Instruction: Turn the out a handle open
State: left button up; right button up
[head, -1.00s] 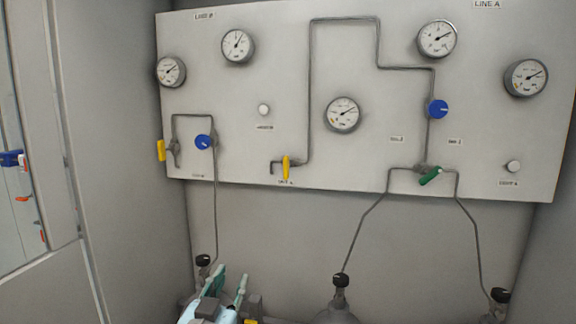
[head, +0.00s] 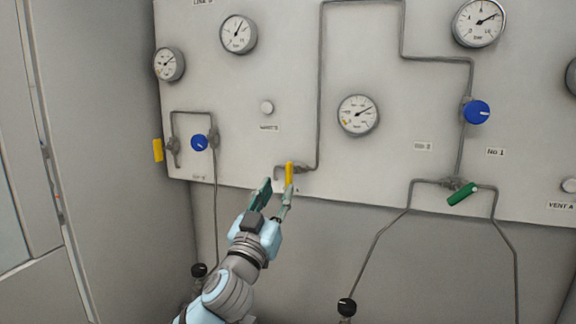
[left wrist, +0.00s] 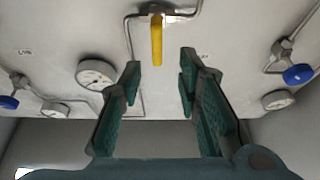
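The yellow handle (head: 289,173) at the end of the bent pipe, low in the middle of the panel, looks like the out A handle. It stands upright across the short pipe end; its label is mostly hidden by my fingers. My left gripper (head: 277,193) is open, just below and in front of the handle. In the left wrist view the yellow handle (left wrist: 157,40) lies beyond and roughly centred between the spread, empty fingertips (left wrist: 160,68). Contact with the handle cannot be made out. My right gripper is not in view.
A second yellow handle (head: 158,150) and a blue knob (head: 199,142) are to the left. A green handle (head: 462,195) and another blue knob (head: 476,112) are to the right. Gauges such as the middle one (head: 358,115) stick out from the panel. Cylinder valves (head: 346,307) stand below.

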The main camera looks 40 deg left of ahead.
aim_at(287, 177)
pick_arm(q)
jog(key=x, duration=0.2)
jog(key=p+x, duration=0.1)
jog(key=x, duration=0.2)
jog(key=p+x, duration=0.1)
jog(key=x, duration=0.2)
jog(key=shift+w+d+f, duration=0.2)
jog(key=shift+w+f, duration=0.1)
jog(key=shift+f, duration=0.05)
jog(key=shift+s, duration=0.3)
jog(key=shift+c, duration=0.2)
jog(key=shift+w, duration=0.15)
grip_shut()
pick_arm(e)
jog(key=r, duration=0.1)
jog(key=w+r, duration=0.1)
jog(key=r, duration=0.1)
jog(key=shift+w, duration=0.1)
